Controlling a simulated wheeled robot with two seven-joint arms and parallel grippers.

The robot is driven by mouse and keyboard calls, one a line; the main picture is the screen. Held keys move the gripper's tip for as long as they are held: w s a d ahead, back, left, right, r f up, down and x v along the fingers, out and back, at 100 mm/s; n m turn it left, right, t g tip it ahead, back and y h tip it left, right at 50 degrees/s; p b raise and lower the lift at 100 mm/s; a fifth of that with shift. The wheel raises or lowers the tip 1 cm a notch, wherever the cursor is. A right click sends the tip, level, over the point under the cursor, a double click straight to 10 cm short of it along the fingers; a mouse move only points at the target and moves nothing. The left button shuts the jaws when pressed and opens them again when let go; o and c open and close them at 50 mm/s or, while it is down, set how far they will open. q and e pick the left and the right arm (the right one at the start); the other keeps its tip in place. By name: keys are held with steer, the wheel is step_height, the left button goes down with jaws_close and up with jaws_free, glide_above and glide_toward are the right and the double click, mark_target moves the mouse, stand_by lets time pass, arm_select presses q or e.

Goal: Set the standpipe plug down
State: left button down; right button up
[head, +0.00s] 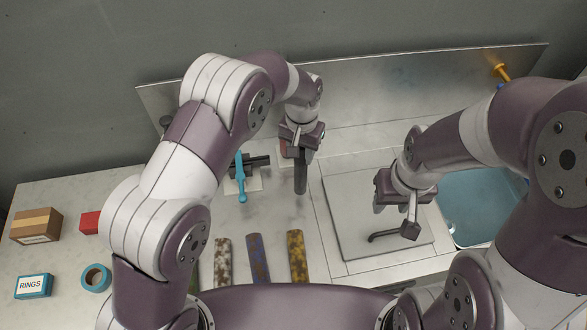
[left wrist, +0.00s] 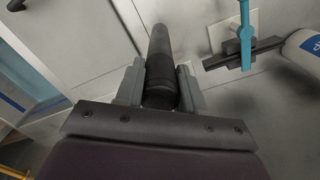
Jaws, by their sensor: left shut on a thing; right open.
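The dark, rod-shaped standpipe plug (head: 301,178) is held by my left gripper (head: 302,151) and points down toward the pale worktop. In the left wrist view the plug (left wrist: 160,58) sits between both fingers of my left gripper (left wrist: 160,88), its narrower end pointing away. I cannot tell whether its lower end touches the worktop. My right gripper (head: 396,209) is open and empty above a grey square panel (head: 352,205), near the panel's black handle (head: 384,236).
A turquoise lever (head: 241,180) on a black pipe stands just left of the plug. Several mottled strips (head: 298,255) lie in front. A brown box (head: 36,225), red box (head: 90,222), rings box (head: 33,286) and teal roll (head: 96,278) are at left. A blue basin (head: 480,205) is at right.

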mark_target(301, 170)
arm_select(q)
steer(key=f, duration=0.1)
steer(key=a+f+p, duration=0.1)
steer(key=f, duration=0.1)
steer(key=s+f+p, duration=0.1)
steer(key=shift+a+f, duration=0.15)
steer(key=shift+f, duration=0.2)
arm_select(e)
steer(key=r, duration=0.2)
steer(key=shift+s+r, duration=0.25)
steer(key=shift+r, duration=0.15)
arm_select(q)
steer(key=c, duration=0.8)
jaws_free()
steer(key=shift+s, duration=0.15)
steer(key=shift+o, duration=0.5)
steer(key=shift+s, duration=0.1)
arm_select(e)
steer(key=shift+s+r, duration=0.1)
steer(key=shift+s, duration=0.2)
steer(key=shift+w, duration=0.1)
